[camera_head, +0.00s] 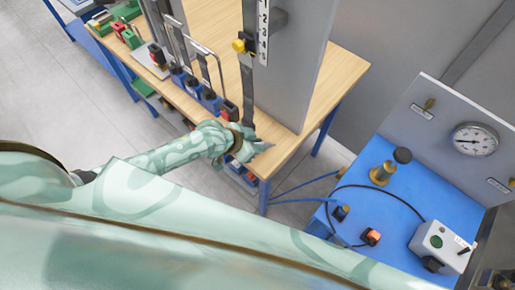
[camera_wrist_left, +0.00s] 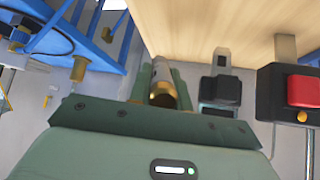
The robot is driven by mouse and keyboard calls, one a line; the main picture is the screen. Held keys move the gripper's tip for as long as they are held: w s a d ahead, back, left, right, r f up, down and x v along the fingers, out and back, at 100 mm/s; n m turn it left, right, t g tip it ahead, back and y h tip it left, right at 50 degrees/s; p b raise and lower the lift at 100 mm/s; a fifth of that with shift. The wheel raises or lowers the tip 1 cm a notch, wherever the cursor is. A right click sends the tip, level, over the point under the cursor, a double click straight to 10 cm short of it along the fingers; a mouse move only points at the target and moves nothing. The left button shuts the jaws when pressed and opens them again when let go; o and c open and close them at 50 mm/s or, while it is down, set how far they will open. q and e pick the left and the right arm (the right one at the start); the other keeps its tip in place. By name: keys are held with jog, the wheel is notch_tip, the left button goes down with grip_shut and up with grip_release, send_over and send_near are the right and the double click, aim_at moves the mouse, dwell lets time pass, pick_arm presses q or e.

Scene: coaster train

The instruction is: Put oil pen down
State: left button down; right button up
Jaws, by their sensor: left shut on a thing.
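My left gripper (camera_head: 250,148) is at the front edge of the wooden bench, near its right corner, beside the grey upright panel. In the left wrist view the two green fingers (camera_wrist_left: 162,80) are shut on a slim cylinder, which I take to be the oil pen (camera_wrist_left: 164,92). It is pale and dark with a brass-coloured end. In the head view the gripper largely hides the pen. I cannot tell from these views whether the pen touches the bench. My right gripper is not in view.
The wooden bench (camera_head: 338,75) carries a tall grey panel (camera_head: 291,75) and several blue clamp-like parts (camera_head: 193,86) along its front edge. A red button box (camera_wrist_left: 303,90) shows right of the gripper. A blue table (camera_head: 360,195) with a gauge (camera_head: 475,140) stands at right.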

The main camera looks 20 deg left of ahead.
pick_arm(q)
jog(key=shift+w+f, duration=0.25)
jog(key=shift+f, duration=0.1)
jog(key=shift+w+a+f+b, duration=0.1)
jog(key=shift+f+b, duration=0.5)
jog(key=shift+f, duration=0.95)
jog(key=shift+f, duration=0.15)
jog(key=c, duration=1.3)
grip_release()
